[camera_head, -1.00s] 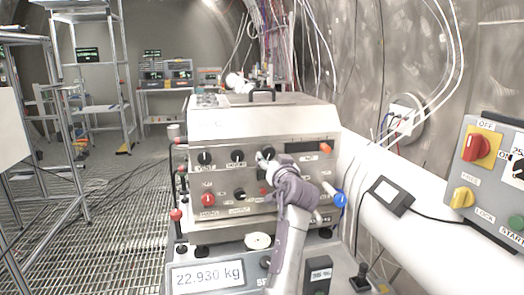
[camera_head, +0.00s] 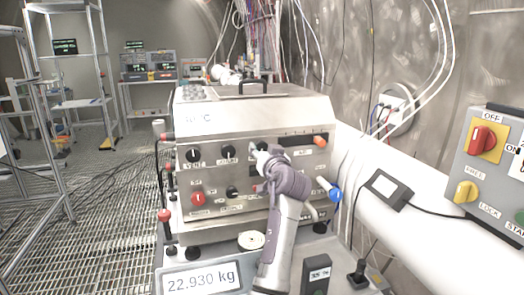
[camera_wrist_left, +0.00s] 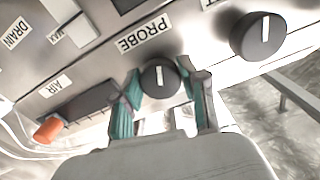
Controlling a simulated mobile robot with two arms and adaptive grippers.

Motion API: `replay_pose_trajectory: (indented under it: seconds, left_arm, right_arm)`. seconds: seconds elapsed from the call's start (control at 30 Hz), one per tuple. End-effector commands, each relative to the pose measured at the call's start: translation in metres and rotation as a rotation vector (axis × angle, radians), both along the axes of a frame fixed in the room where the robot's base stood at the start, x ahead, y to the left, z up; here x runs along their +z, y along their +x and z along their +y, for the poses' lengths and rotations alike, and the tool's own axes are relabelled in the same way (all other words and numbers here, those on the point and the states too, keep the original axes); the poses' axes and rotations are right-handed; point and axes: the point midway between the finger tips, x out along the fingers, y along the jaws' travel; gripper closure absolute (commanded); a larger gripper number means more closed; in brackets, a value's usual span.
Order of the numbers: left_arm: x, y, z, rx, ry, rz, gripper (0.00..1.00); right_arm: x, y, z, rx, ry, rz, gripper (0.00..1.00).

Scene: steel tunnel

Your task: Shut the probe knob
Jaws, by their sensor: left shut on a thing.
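The probe knob (camera_wrist_left: 158,80) is a round black knob with a white pointer line, below the PROBE label (camera_wrist_left: 144,34) in the left wrist view. My left gripper (camera_wrist_left: 164,95) has one teal-padded finger on each side of the knob and is shut on it. In the head view my left gripper (camera_head: 259,152) reaches the upper knob row of the grey machine (camera_head: 252,115) and mostly hides the probe knob. My right gripper is in neither view.
Black knobs (camera_head: 193,154) (camera_head: 228,153) sit left of my gripper. A red knob (camera_head: 198,199), an orange-tipped part (camera_head: 320,140) and a blue-ended handle (camera_head: 334,195) are close by. A scale display (camera_head: 201,281) stands below. A switch box (camera_head: 490,165) is at right.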

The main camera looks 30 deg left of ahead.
Motion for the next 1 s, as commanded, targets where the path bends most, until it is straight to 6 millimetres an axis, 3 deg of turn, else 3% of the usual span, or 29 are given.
replay_pose_trajectory:
  seconds: [0.47,1.0]
  left_arm:
    - [0.002,0.0,0.001,0.0,0.062,0.073,0.92]
    - [0.005,-0.001,0.001,0.0,0.369,0.433,0.92]
  right_arm:
    - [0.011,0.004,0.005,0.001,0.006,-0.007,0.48]
    - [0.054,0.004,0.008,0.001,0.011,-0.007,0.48]
